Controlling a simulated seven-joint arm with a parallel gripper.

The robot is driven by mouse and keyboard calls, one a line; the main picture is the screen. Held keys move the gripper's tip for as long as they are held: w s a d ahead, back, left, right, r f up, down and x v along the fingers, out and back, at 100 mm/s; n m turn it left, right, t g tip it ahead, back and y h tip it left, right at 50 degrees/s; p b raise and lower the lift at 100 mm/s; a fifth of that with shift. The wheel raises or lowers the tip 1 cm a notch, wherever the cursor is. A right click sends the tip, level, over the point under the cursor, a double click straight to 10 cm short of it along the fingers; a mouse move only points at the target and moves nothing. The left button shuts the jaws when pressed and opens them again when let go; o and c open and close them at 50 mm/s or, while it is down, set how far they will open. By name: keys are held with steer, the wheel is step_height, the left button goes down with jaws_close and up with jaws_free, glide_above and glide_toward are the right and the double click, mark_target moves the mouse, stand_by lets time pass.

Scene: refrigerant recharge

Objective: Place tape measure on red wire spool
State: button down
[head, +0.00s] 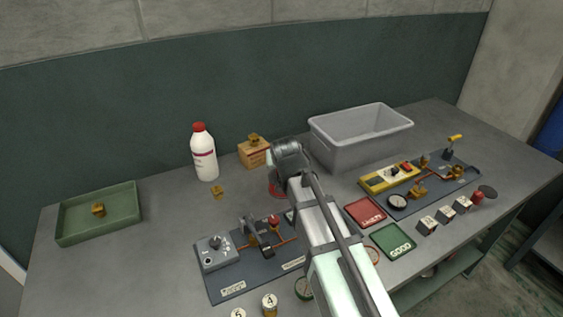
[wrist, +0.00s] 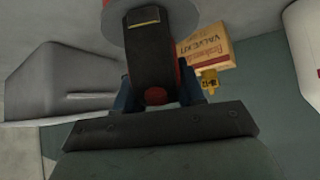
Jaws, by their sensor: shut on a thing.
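My gripper (wrist: 158,85) is shut on a dark tape measure (wrist: 152,55) with a small gold-edged label and a red round spot, seen between the two bluish fingers in the wrist view. A grey disc (wrist: 186,18) lies behind the tape measure and looks like the top of the red wire spool. In the head view a bit of the red spool (head: 274,189) shows at the left of my arm's end; the rest is hidden. My arm hides the tape measure there. I cannot tell whether tape measure and spool touch.
A cardboard valve kit box (head: 252,153) and a white bottle (head: 203,155) stand behind. A grey bin (head: 360,140) stands close on the right. A green tray (head: 70,223) is at far left. Gauge boards (head: 255,272) and red and green trays (head: 391,241) lie in front.

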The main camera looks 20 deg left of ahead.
steer(key=shift+f, duration=0.15)
steer(key=c, duration=0.7)
jaws_free()
steer(key=v, duration=1.2)
steer(key=shift+s+a, duration=0.1)
